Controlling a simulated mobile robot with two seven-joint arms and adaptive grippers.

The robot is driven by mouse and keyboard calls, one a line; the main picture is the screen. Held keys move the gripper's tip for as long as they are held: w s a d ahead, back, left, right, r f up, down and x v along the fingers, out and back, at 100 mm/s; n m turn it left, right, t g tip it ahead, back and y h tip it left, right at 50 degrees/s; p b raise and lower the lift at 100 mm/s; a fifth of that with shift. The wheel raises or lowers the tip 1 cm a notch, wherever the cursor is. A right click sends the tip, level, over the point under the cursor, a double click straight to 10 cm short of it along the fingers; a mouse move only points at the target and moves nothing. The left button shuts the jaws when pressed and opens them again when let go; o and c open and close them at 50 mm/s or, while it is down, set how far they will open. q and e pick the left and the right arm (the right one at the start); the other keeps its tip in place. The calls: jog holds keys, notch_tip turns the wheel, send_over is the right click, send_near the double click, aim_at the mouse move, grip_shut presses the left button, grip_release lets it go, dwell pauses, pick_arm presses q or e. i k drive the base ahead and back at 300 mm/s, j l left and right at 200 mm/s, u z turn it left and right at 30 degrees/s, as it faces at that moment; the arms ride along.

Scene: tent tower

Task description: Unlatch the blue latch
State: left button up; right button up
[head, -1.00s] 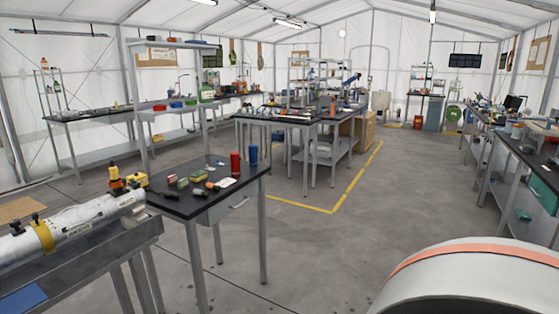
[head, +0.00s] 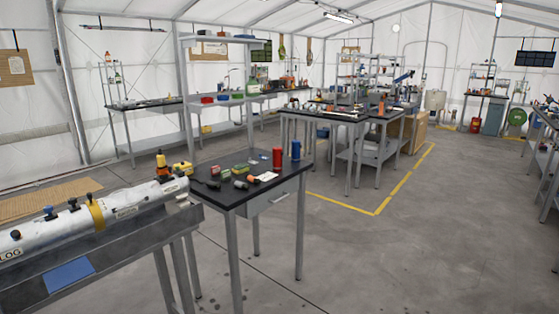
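A small blue knob-like part (head: 48,212) stands on top of a white cylinder (head: 130,202) at the left of the head view; it may be the blue latch, but it is too small to tell its state. The cylinder lies on its side on a grey bench and has a yellow band (head: 96,214) and black knobs (head: 73,204). Its left end is cut off by the picture edge. Neither of my grippers is in view.
The grey bench (head: 130,245) carries a blue pad (head: 69,274). Beside it, a black-topped table (head: 222,199) holds small items, a red cylinder (head: 277,158) and a blue cylinder (head: 296,150). The floor (head: 430,260) at right is open.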

aim_at(48, 210)
jog(key=u, duration=1.45)
jog(key=i, duration=0.35)
jog(key=l+z, duration=0.05)
